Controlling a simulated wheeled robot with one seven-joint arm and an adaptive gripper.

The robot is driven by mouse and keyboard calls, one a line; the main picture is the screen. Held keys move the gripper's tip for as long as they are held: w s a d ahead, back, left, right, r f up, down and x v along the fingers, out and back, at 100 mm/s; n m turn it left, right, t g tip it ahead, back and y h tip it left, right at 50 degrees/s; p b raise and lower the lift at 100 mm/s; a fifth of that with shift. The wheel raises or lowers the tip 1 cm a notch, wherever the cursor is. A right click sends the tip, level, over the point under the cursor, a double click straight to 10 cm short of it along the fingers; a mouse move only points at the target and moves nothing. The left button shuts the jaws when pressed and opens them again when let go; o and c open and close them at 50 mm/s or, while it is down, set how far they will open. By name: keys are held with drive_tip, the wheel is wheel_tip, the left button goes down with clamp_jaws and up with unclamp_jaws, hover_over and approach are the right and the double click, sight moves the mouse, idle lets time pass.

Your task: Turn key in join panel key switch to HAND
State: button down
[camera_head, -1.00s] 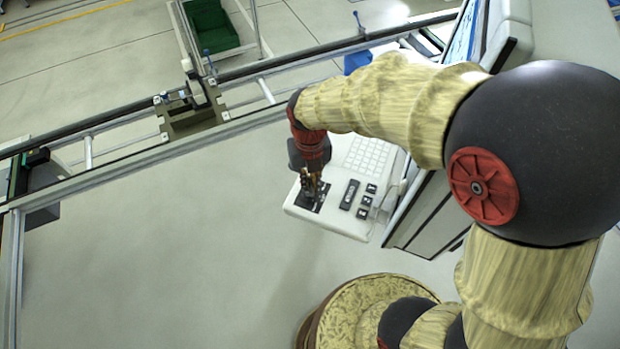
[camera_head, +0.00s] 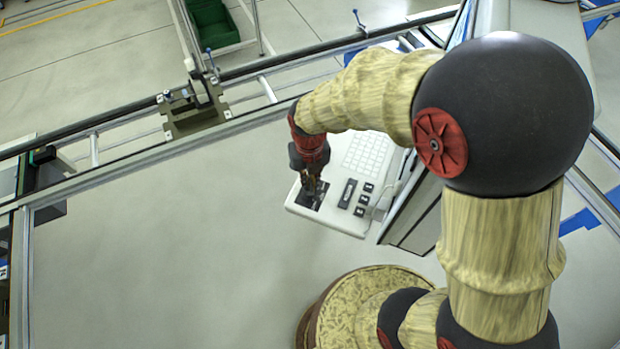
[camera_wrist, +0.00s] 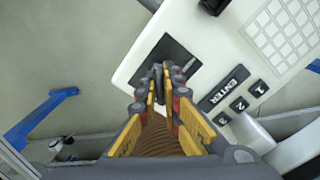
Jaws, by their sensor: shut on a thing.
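The join panel (camera_head: 333,216) is a white console with a keypad and black buttons, right of centre in the head view. A dark square plate (camera_wrist: 189,62) near its left corner lies under my gripper (camera_wrist: 160,74). The plate also shows in the head view (camera_head: 314,200). In the wrist view the yellow and grey fingers are drawn together over this plate. They are shut on a small dark piece at the plate, which I take to be the key. The fingers hide most of it, and I cannot read the switch position or any HAND mark.
An ENTER button (camera_wrist: 223,87) and buttons marked 1, 2 and 3 sit right of the plate. A white keypad (camera_wrist: 283,32) lies farther along the panel. A metal rail frame (camera_head: 130,158) runs behind. A green bin (camera_head: 212,24) stands beyond it. Floor left of the panel is clear.

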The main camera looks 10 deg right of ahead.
drive_tip(key=p, duration=0.3)
drive_tip(key=shift+s, duration=0.1)
idle(0.4)
drive_tip(key=c, duration=1.9)
unclamp_jaws()
drive_tip(key=shift+o, duration=0.7)
drive_tip(key=o, duration=0.3)
drive_tip(key=shift+o, duration=0.2)
drive_tip(key=shift+r+p, duration=0.95)
drive_tip(key=shift+r, duration=2.55)
